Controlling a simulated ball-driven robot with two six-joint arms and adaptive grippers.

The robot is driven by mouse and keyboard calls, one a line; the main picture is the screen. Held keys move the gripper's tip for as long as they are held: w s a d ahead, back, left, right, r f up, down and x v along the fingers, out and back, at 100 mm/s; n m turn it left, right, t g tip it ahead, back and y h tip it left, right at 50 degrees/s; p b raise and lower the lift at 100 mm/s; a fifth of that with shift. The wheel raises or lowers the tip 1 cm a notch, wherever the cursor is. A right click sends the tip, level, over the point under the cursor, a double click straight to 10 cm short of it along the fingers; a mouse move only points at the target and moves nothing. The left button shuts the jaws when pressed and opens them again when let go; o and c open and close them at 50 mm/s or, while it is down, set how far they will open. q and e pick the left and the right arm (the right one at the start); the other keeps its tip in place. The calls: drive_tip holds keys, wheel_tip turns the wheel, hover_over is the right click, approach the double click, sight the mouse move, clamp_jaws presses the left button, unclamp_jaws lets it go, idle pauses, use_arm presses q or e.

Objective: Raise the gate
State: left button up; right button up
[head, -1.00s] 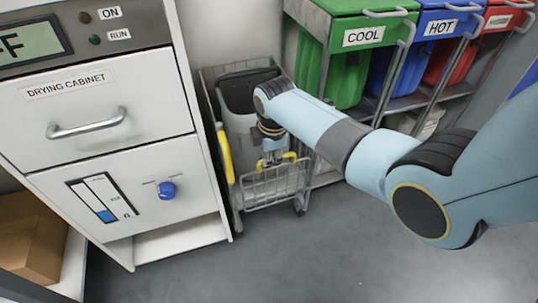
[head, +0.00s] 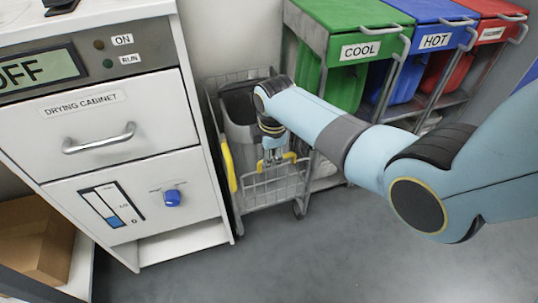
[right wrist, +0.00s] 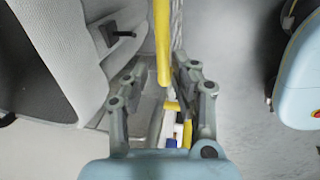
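The gate looks to be the low wire front panel (head: 274,188) of a grey wire cart. A yellow handle (head: 291,156) shows at its top edge. My right gripper (head: 273,160) points down at this handle, inside the cart's front. In the right wrist view a yellow bar (right wrist: 163,45) runs between the fingertips of my right gripper (right wrist: 166,72). The fingers stand apart with the bar between them; a firm grip does not show. My left gripper is not in view.
A grey bin (head: 240,105) stands in the cart, and a yellow upright bar (head: 228,166) is at its left. The drying cabinet (head: 100,145) is close on the left. Green, blue and red bins stand behind on the right. The floor in front (head: 300,255) is clear.

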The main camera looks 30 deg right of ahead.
drive_tip(key=shift+o, duration=0.5)
drive_tip(key=shift+s+f, duration=0.1)
drive_tip(key=shift+f, duration=0.05)
drive_tip(key=v, duration=1.2)
